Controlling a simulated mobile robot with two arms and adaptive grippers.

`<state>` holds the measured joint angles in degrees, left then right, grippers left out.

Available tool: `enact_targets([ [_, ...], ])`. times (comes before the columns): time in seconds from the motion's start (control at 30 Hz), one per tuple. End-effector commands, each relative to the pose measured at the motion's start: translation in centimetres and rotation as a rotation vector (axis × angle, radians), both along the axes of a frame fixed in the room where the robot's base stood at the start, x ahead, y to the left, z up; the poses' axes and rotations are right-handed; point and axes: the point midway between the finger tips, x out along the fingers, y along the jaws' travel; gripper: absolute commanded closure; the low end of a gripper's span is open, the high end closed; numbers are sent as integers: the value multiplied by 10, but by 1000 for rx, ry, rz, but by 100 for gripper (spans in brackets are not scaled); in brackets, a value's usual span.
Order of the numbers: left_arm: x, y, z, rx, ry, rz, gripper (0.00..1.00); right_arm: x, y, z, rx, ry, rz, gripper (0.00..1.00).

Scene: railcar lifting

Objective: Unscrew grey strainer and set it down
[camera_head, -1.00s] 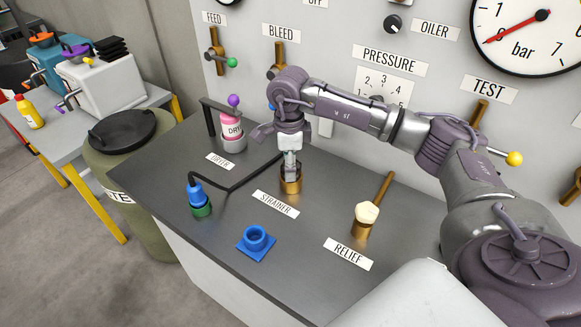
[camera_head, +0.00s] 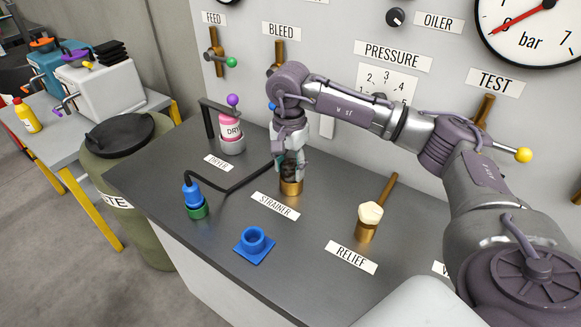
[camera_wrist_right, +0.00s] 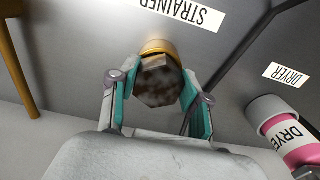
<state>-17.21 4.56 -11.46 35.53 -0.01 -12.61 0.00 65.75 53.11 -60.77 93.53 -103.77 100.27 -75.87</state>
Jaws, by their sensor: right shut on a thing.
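The grey strainer (camera_wrist_right: 158,84) shows in the right wrist view as a mottled, blocky piece with a faceted end. Behind it is a brass fitting (camera_wrist_right: 160,47). In the head view the brass fitting (camera_head: 291,188) stands upright on the bench behind the STRAINER label. My right gripper (camera_head: 290,168) points down over it. In the right wrist view its teal-padded fingers (camera_wrist_right: 160,95) are on both sides of the strainer, shut on it. The strainer appears to sit at the fitting's mouth; whether it is still threaded cannot be told. My left gripper is not in view.
A blue square holder (camera_head: 253,243) stands on the front of the dark bench. A green and blue fitting with a black pipe (camera_head: 195,200) is at left. The pink dryer (camera_head: 231,130) and brass relief valve (camera_head: 368,222) flank the strainer. A waste drum (camera_head: 120,140) stands beside the bench.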

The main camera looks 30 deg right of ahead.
Motion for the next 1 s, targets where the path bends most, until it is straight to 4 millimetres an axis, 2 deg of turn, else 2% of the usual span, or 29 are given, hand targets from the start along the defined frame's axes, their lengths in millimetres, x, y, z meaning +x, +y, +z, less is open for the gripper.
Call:
enact_targets([
  [0.07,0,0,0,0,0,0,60,1,4,-1,8,-3,5,89],
  [0.1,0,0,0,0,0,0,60,1,4,0,8,-3,4,46],
  [0.17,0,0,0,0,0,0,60,1,3,0,7,-4,3,38],
  [0.57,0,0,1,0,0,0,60,1,1,1,3,-5,-45,38],
  [1.0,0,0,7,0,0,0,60,1,0,2,1,-3,-700,38],
])
